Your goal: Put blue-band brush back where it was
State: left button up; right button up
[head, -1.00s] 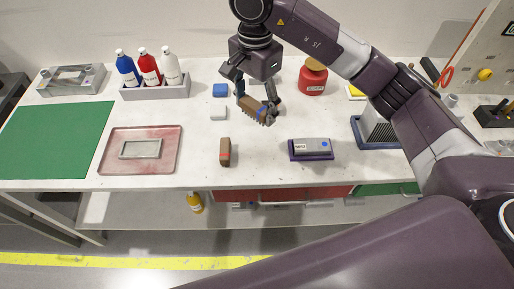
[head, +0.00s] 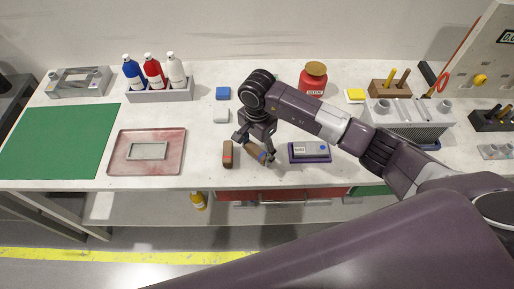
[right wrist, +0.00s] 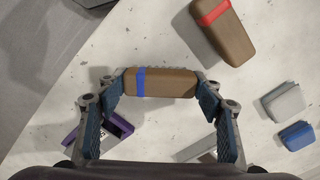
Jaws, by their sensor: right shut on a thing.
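The blue-band brush (head: 254,149), a brown block with a blue stripe, is held in my right gripper (head: 257,151) just above or at the front part of the bench; I cannot tell whether it touches. In the right wrist view the brush (right wrist: 165,83) lies across between the two fingers of the right gripper (right wrist: 159,92), which are shut on its ends. The red-band brush (head: 227,155) stands on the bench just left of the held one. It also shows in the right wrist view (right wrist: 226,35). My left gripper is not in view.
The purple tray with a grey block (head: 310,152) is close on the right. Blue (head: 223,93) and grey (head: 221,116) blocks lie behind. A pinkish tray (head: 117,165) is at left, a red jar (head: 312,84) at the back. The bench's front edge is near.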

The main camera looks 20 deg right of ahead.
aim_at(257, 149)
jog(key=shift+f, duration=0.2)
jog(key=o, duration=1.1)
jog(key=shift+r, duration=0.25)
jog(key=shift+w+r+b, duration=0.1)
jog(key=shift+r+b, duration=0.2)
notch_tip(257, 149, up, 10)
jog(key=b, duration=0.3)
jog(key=shift+f, duration=0.1)
jog(key=shift+r+b, duration=0.4)
jog(key=shift+r, duration=0.35)
